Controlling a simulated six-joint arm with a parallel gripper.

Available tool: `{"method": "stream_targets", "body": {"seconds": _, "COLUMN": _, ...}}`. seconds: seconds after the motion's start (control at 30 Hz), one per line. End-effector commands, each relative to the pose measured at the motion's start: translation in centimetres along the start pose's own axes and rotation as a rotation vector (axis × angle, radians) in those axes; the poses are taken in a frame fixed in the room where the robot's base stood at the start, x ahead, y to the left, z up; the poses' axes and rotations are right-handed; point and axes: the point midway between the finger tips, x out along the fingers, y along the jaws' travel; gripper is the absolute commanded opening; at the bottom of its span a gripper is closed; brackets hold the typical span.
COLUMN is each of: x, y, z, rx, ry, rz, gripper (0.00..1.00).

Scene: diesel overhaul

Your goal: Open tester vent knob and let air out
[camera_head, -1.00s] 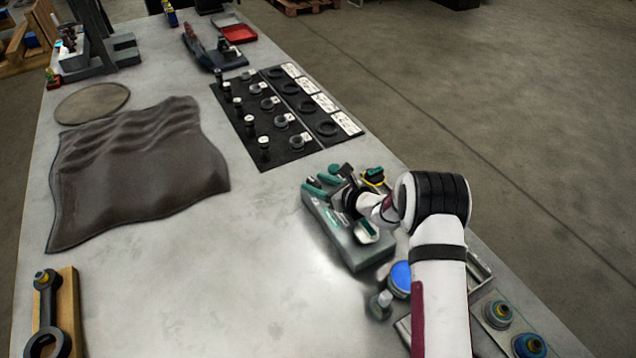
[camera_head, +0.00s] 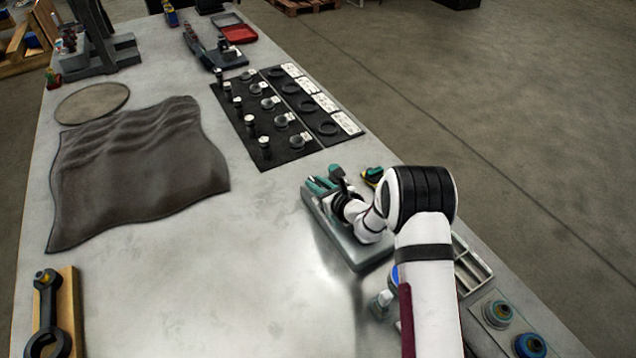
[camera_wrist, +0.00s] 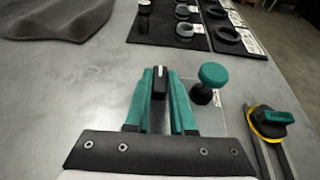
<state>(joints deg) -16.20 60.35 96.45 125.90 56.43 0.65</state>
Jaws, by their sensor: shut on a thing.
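The tester (camera_head: 352,252) is a grey flat-based unit near the bench's right edge, partly hidden under my arm. My gripper (camera_wrist: 160,92) has teal fingers, shut on a small black knob (camera_wrist: 160,76) with a white line on its top. This seems to be the vent knob; its lower part is hidden between the fingers. A round teal knob (camera_wrist: 212,76) on a black stem stands just right of the fingers, apart from them. In the head view my gripper is over the tester's far end, and the fingertips are hard to make out. Escaping air cannot be seen.
A yellow-and-teal tool (camera_wrist: 270,121) lies to the right of the tester. A black parts mat (camera_head: 290,150) with several rings and posts lies beyond it. A brown cloth (camera_head: 135,165) lies left; the bench between is clear.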

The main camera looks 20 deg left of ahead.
Motion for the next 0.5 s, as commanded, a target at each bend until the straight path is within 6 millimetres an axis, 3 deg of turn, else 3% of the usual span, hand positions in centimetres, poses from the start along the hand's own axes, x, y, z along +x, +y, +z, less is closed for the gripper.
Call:
{"method": "stream_targets", "body": {"seconds": 0.37, "x": 0.03, "y": 0.07, "z": 0.14, "rx": 0.010, "ry": -0.002, "rz": -0.030, "gripper": 0.00}}
{"method": "stream_targets", "body": {"seconds": 0.4, "x": 0.03, "y": 0.07, "z": 0.14, "rx": 0.010, "ry": -0.002, "rz": -0.030, "gripper": 0.30}}
{"method": "stream_targets", "body": {"seconds": 0.5, "x": 0.02, "y": 0.07, "z": 0.11, "rx": 0.010, "ry": -0.002, "rz": -0.030, "gripper": 0.48}}
